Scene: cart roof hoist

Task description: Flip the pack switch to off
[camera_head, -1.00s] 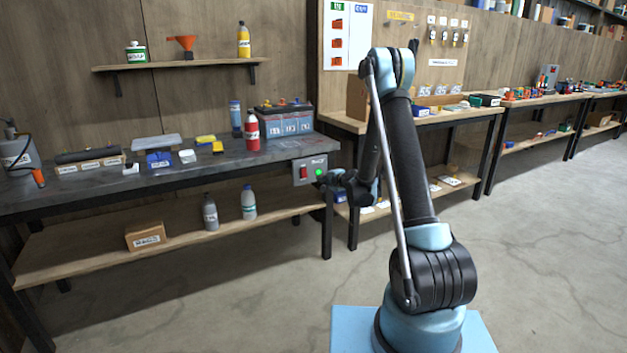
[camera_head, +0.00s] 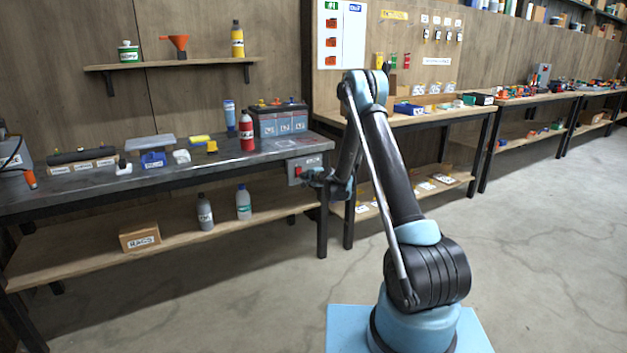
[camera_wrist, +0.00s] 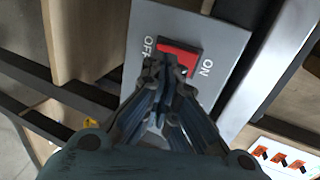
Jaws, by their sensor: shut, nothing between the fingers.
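The pack switch is a red rocker (camera_wrist: 181,57) on a grey plate (camera_wrist: 222,40) marked OFF at the left and ON at the right in the wrist view. In the head view the switch box (camera_head: 308,161) hangs at the bench's right front corner, with the rocker (camera_head: 298,171) showing red. My gripper (camera_wrist: 170,70) is shut and empty, its tips at the rocker and overlapping its lower edge; touch cannot be told. In the head view my gripper (camera_head: 310,176) covers the box's lower right, where the lamp is. The rocker's tilt is unclear.
The grey bench (camera_head: 100,190) holds a battery (camera_head: 282,122), a red bottle (camera_head: 247,133) and small items. A lower shelf (camera_head: 170,237) carries bottles and a box. Another workbench (camera_head: 420,120) stands close at the right. The floor in front is clear.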

